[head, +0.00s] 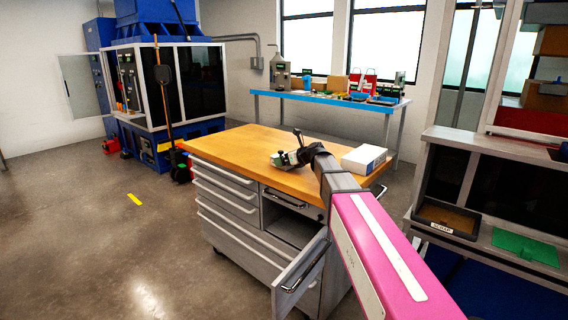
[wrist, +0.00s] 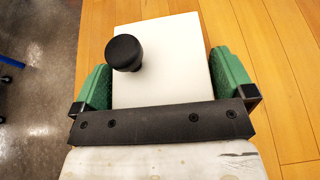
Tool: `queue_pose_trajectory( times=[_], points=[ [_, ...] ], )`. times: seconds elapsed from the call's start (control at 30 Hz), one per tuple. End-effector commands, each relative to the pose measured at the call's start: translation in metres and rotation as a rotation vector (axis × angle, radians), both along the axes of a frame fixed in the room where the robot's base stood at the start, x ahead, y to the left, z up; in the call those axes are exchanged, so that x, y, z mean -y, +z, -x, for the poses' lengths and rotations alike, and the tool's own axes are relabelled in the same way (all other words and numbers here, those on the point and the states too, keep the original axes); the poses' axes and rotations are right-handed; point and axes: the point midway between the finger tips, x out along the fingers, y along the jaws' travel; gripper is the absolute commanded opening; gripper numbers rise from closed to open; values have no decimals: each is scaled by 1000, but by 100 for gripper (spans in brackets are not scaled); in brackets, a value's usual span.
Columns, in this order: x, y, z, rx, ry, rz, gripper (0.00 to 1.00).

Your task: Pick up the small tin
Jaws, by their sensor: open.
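My gripper (head: 284,158) is low over the wooden bench top, left of the white box (head: 364,159). In the wrist view its two green fingers (wrist: 163,80) are spread wide. A flat pale plate or block (wrist: 165,65) lies between them, with a round black knob (wrist: 123,53) over its left part. A black knobbed lever (head: 298,134) rises beside my gripper in the head view. I cannot tell whether the fingers touch the pale thing. I cannot make out a small tin for certain.
The wooden bench (head: 240,143) has a clear left side. A blue-edged table (head: 300,95) with several items stands behind. A scrap tray (head: 447,219) and a green mat (head: 525,248) are at the right.

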Motion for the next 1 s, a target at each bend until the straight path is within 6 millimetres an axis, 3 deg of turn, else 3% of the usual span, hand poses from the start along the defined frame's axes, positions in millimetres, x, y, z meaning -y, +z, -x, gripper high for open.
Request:
queue_pose_trajectory(
  times=[0.03,0.07,0.2,0.27,0.3,0.67,1.0],
  points=[
    [0,0,0,0,0,0,100],
    [0,0,0,0,0,0,94],
    [0,0,0,0,0,0,48],
    [0,0,0,0,0,0,28],
    [0,1,0,2,-1,-3,24],
    [0,7,0,2,0,-4,24],
    [0,39,0,4,1,-3,24]
  ],
)
